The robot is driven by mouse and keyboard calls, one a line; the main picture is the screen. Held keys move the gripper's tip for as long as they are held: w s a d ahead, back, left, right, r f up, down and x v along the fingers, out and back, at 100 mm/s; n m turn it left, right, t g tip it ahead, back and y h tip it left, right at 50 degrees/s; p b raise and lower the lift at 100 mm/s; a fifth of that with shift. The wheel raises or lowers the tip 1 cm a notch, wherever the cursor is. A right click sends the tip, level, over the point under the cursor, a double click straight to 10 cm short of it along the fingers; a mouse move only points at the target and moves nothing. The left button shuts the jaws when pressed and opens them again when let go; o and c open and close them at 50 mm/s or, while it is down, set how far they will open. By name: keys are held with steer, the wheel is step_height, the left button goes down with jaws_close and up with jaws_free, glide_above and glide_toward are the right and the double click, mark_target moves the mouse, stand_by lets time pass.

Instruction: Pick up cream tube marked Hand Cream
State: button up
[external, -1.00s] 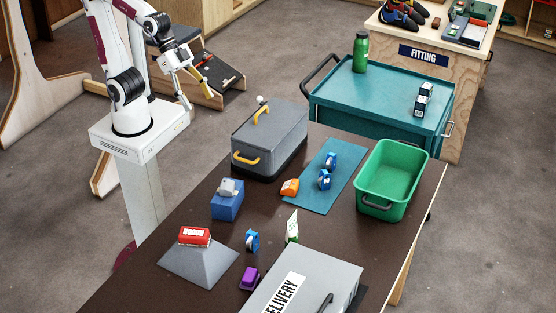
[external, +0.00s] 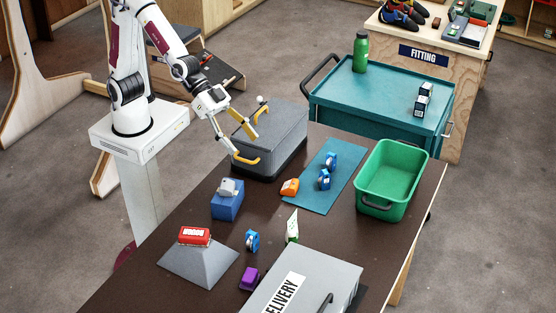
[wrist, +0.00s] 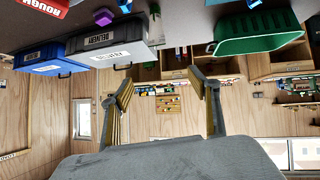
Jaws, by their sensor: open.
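A small upright white and green item (external: 292,226) stands on the dark table behind the grey delivery box. It may be the Hand Cream tube, but its print is too small to read. My gripper (external: 242,140) is open and empty, up by the grey toolbox (external: 262,150), left of and well behind that item. In the wrist view my gripper (wrist: 162,86) has its two yellow-padded fingers wide apart with nothing between them.
The grey delivery box (external: 325,270) is at the near edge. A red item (external: 194,236) sits on a grey sloped block (external: 185,264). A blue tape roll (external: 252,240), a purple item (external: 249,278), a blue block (external: 227,207) and a green bin (external: 363,190) stand around.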

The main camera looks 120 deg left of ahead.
steer(key=w+d+f+t+y, duration=0.15)
steer(key=w+d+f, duration=0.25)
steer(key=w+f, duration=0.4)
steer(key=t, duration=0.2)
glide_toward(292, 215)
steer(key=w, duration=0.2)
steer(key=shift+d+f+n+g+y, duration=0.1)
steer(key=shift+f+n+g+y, duration=0.15)
steer(key=shift+f+n+y, duration=0.15)
steer(key=shift+w+f, duration=0.1)
steer(key=shift+w, duration=0.05)
steer(key=shift+x, duration=1.2)
steer(key=shift+x, duration=2.55)
steer(key=c, duration=1.5)
